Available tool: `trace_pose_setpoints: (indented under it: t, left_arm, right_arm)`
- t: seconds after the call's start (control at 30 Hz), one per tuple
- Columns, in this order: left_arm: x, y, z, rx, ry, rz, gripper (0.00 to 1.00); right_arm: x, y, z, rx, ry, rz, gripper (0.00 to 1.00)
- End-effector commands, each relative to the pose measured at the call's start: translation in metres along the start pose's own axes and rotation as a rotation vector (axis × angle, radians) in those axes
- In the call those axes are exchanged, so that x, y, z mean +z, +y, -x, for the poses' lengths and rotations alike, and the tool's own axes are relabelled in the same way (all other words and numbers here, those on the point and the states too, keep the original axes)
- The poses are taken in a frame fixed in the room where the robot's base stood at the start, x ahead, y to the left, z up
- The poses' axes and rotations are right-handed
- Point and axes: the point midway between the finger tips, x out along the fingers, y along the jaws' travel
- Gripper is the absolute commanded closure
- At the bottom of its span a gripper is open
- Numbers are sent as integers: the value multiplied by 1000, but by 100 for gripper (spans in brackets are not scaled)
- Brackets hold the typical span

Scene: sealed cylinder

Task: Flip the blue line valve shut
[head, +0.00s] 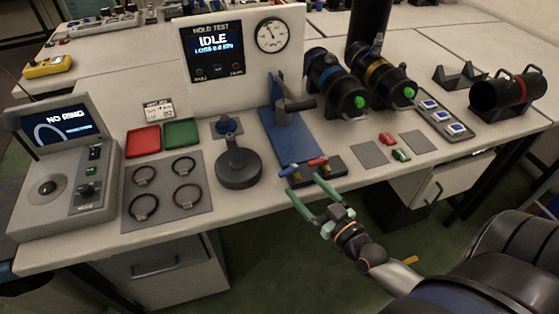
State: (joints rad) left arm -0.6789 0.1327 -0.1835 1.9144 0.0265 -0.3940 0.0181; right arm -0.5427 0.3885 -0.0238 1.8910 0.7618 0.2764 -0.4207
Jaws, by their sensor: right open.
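A dark valve block (332,171) sits at the front edge of the bench. It carries a blue lever (289,169) on the left and a red lever (317,161) on the right, each above a small brass-coloured body. The blue lever looks tilted slightly, but I cannot tell its exact setting. My right gripper (304,185) has its green fingers spread and empty. They point at the block from the front, with the left fingertip just below the blue valve and the right one near the red valve. I cannot tell whether they touch anything. My left gripper is not in view.
Behind the block stands a blue press (288,135) with a dark handle. A round dark pot (239,168) is to its left. Two cylinders (334,84) with green tips lie behind right. A test panel (240,45) reads IDLE. Grey pads (370,154) lie right of the block.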

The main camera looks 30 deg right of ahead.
Motion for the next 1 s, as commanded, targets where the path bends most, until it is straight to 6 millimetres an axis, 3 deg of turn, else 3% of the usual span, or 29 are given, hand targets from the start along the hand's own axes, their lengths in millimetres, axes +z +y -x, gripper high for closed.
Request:
trace_pose_setpoints:
  t: [0.5,0.7,1.0]
  left_arm:
    - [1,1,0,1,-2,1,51]
    - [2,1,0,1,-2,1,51]
    - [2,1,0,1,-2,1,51]
  right_arm:
    - [-1,0,-88,0,2,-1,14]
    - [0,-1,-104,-1,-1,-2,14]
    - [1,-1,-108,-1,-2,-1,14]
